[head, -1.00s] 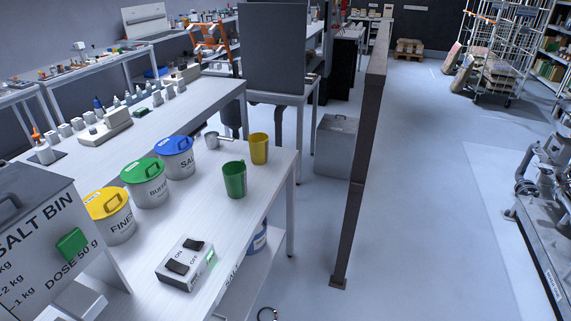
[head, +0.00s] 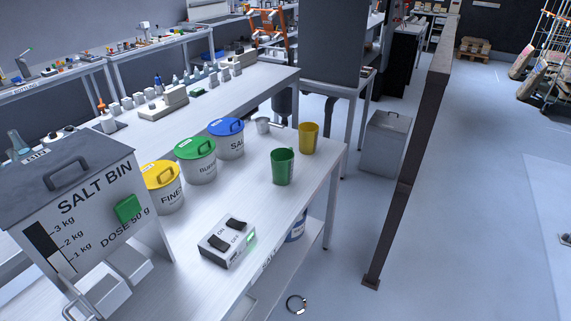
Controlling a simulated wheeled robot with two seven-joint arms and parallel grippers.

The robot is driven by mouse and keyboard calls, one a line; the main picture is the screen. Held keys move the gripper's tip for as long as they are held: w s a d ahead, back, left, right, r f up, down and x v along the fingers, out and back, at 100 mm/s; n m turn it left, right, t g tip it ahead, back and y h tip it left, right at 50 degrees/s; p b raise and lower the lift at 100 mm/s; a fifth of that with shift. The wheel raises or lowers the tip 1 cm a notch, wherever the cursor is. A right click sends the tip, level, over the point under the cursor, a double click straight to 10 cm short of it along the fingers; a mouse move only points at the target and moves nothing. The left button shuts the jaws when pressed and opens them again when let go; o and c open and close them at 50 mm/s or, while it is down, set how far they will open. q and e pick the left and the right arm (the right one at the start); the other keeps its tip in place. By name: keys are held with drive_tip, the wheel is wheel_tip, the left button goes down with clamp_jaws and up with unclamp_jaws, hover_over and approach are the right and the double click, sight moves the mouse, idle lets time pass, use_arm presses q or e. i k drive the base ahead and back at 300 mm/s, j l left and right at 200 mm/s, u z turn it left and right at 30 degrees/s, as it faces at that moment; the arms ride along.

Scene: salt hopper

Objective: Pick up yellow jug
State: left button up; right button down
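The yellow jug (head: 309,138) stands upright on the white table (head: 300,178) near its far right corner, in the head view. A green jug (head: 283,167) stands in front of it and slightly to its left, with a handle on its right side. A small metal scoop or cup (head: 263,125) lies to the left of the yellow jug. Neither of my grippers shows in the head view.
Lidded tubs with yellow (head: 163,188), green (head: 196,160) and blue (head: 227,138) lids line the table. A grey salt bin (head: 85,205) stands at left, a switch box (head: 227,243) at front.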

sight(308, 132)
drive_tip(key=u, duration=0.3)
drive_tip(key=i+l+u, duration=0.15)
drive_tip(key=u, duration=0.2)
drive_tip(key=i+l+u, duration=0.2)
drive_tip(key=u, duration=0.15)
drive_tip(key=i+l+u, duration=0.1)
drive_tip(key=l+u, duration=0.25)
